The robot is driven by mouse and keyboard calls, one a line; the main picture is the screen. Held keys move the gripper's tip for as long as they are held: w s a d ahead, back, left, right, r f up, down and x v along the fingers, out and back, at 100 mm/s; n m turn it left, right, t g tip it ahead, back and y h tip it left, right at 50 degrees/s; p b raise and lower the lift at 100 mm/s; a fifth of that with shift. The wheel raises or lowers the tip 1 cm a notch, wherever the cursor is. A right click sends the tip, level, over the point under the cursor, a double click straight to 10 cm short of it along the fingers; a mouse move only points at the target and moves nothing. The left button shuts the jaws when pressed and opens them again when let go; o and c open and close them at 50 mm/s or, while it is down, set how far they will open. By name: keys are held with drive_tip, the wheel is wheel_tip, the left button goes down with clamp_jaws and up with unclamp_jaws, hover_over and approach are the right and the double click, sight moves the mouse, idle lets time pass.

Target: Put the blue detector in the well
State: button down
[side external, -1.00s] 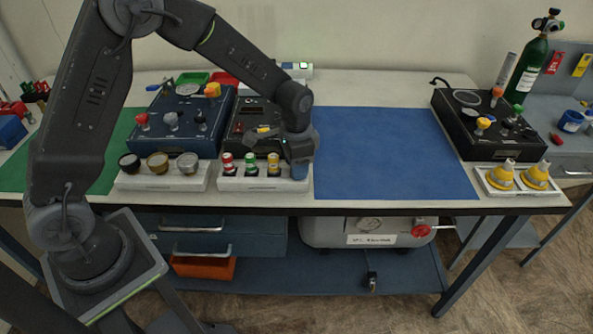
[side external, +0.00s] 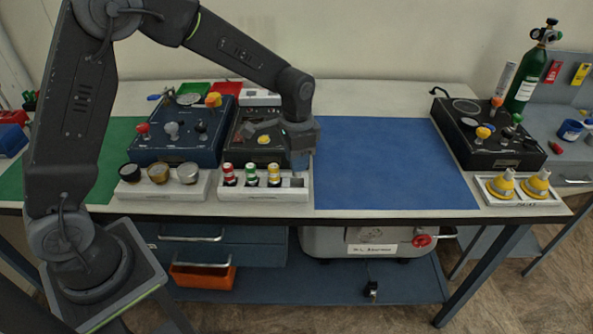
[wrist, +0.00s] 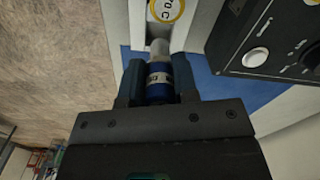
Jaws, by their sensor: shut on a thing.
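My gripper (side external: 300,162) is above the right end of the white detector rack (side external: 240,194). In the wrist view my gripper (wrist: 158,88) is shut on the blue detector (wrist: 158,80), a blue cylinder with a white printed band and a pale tip. The fingers press on both its sides. In the side view the fingers mostly hide it. The rack holds red (side external: 228,175), green (side external: 251,175) and yellow (side external: 274,175) banded detectors; its right slot, under my gripper, looks empty. I cannot make out the well for certain.
A black instrument box (side external: 238,132) stands behind the rack, partly behind my wrist. A blue box (side external: 170,148) and a rack of three round caps (side external: 158,190) are at left. The blue mat (side external: 390,165) is clear. Another black box (side external: 500,150) stands at right.

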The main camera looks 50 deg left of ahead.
drive_tip(key=r, duration=0.3)
drive_tip(key=w+r, duration=0.1)
drive_tip(key=r, duration=0.1)
drive_tip(key=shift+a+r, duration=0.1)
drive_tip(key=shift+a, duration=0.2)
drive_tip(key=w+a+r+n, duration=0.2)
drive_tip(key=w+a, duration=0.4)
drive_tip(key=a, duration=0.4)
drive_tip(key=w+a+r+n, duration=0.2)
drive_tip(key=w+a, duration=0.5)
drive_tip(key=a, duration=0.4)
drive_tip(key=s+a+n, duration=0.1)
drive_tip(key=a+n, duration=0.1)
drive_tip(key=a, duration=0.9)
drive_tip(key=shift+s+a+r, duration=0.2)
drive_tip(key=shift+s+r, duration=0.15)
drive_tip(key=shift+f, duration=2.5)
drive_tip(key=shift+f, duration=0.2)
drive_tip(key=shift+f, duration=1.1)
